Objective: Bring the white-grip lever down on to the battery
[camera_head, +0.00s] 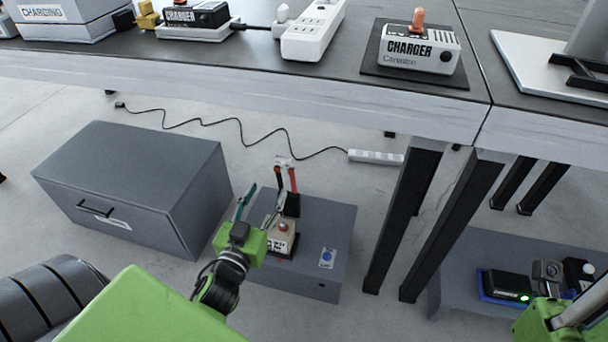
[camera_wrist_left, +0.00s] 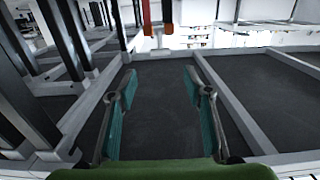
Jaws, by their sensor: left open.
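The lever stands upright on the grey chassis (camera_head: 335,230), with a white grip (camera_head: 283,161) on top and red (camera_head: 293,180) and black arms below. The battery (camera_head: 281,240), a pale block with a red knob, sits on the chassis in front of the lever, partly hidden by my gripper. My left gripper (camera_head: 264,197) is open and empty, just left of the lever and short of its grip. In the left wrist view its teal fingers (camera_wrist_left: 160,100) are apart, with a red lever part (camera_wrist_left: 147,15) beyond them at the top. My right gripper (camera_head: 552,300) shows only partly at bottom right.
A grey drawer cabinet (camera_head: 130,175) stands left of the chassis. A table (camera_head: 250,95) with chargers and a white power strip (camera_head: 313,30) crosses above, its dark legs (camera_head: 405,215) to the right. A black device (camera_head: 505,284) lies in a blue tray near my right gripper.

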